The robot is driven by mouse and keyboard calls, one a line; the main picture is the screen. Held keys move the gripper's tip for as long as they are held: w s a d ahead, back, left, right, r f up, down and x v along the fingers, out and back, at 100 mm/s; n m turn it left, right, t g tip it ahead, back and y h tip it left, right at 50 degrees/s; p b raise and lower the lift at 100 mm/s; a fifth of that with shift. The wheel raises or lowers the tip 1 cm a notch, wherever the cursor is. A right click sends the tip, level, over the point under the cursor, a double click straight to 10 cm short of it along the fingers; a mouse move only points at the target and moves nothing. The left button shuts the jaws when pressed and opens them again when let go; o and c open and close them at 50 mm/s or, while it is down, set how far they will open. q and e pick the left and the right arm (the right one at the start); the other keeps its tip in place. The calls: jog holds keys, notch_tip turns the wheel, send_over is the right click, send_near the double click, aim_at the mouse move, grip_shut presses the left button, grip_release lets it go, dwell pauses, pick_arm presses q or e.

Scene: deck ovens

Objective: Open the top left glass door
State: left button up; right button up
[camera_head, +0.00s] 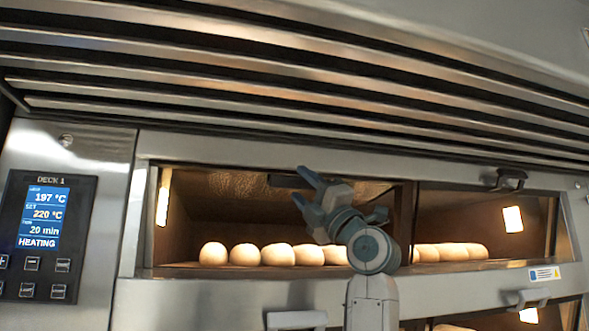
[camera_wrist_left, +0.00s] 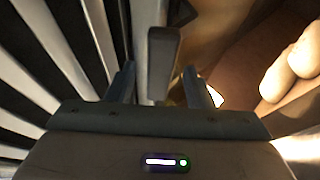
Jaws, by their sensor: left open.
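The top left glass door (camera_head: 225,210) of the oven appears shut, with a lit chamber and pale rolls behind it. Its dark handle (camera_head: 286,182) sits at the top edge of the door, partly hidden by my left gripper (camera_head: 300,184). My left gripper is open, in front of the upper part of the door, with its fingers pointing up and left. In the left wrist view the handle (camera_wrist_left: 160,55) shows as a grey bar between the two spread fingers (camera_wrist_left: 157,84). I cannot tell whether either finger touches it. My right gripper is not in view.
The top right glass door (camera_head: 490,225) has its own dark handle (camera_head: 507,180). Slatted metal vents (camera_head: 300,80) run above the doors. A control panel (camera_head: 45,235) is at the left. Handles of lower doors (camera_head: 297,319) show at the bottom. Rolls (camera_wrist_left: 290,75) show in the wrist view.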

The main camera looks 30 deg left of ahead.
pick_arm(q)
jog(key=p+x, duration=0.1)
jog(key=x, duration=0.2)
jog(key=shift+a+r, duration=0.2)
jog(key=shift+a, duration=0.1)
jog(key=c, duration=1)
grip_shut()
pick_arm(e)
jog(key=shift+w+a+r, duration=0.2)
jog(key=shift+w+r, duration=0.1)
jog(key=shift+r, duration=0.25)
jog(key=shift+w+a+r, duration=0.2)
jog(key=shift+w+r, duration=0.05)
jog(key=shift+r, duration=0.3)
